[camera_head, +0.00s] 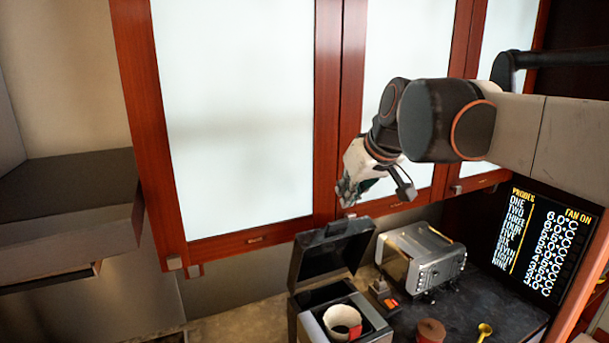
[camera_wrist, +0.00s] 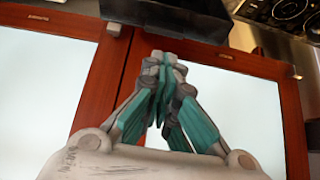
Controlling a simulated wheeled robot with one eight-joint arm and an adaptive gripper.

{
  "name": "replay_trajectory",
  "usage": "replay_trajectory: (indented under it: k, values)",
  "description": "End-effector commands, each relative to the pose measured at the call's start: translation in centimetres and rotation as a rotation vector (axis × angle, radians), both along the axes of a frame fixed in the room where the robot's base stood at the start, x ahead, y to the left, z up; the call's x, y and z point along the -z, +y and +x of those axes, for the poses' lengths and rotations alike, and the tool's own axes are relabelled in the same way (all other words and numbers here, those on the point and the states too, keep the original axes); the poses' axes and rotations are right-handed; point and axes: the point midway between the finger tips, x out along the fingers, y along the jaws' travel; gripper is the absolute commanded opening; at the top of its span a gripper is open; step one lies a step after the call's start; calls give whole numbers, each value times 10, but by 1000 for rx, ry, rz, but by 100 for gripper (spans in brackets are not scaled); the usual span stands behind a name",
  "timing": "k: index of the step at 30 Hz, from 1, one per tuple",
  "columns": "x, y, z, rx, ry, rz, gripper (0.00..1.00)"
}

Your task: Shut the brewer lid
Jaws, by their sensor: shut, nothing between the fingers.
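The brewer (camera_head: 313,321) is a dark box on the counter at the lower middle of the head view. Its lid (camera_head: 330,252) stands raised, tilted back, with the interior open to view. A white cup (camera_head: 342,321) with dark contents sits at the brewer's front. My gripper (camera_head: 346,199) is above the brewer, in front of the cabinet doors and apart from the lid. In the wrist view my gripper (camera_wrist: 164,62) has its fingers together with nothing between them.
A silver toaster-like appliance (camera_head: 424,258) stands right of the brewer. A small dark item with red (camera_head: 384,295), a brown-red canister (camera_head: 431,331) and a yellow spoon (camera_head: 485,331) are on the dark counter. Red-framed cabinets (camera_head: 326,120) hang behind. A display panel (camera_head: 543,239) is at right.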

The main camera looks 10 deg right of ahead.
Motion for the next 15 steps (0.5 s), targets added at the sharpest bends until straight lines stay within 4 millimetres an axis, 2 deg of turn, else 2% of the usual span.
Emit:
replay_trajectory:
  k: [1, 6, 11, 15]
  values:
    - [-20, -1, 8, -6, -2, 0, 0]
    - [-38, -1, 22, -22, -7, 0, 0]
    - [-33, 0, 28, -24, -8, 0, 0]
    - [-18, 3, 40, -25, -8, -1, 0]
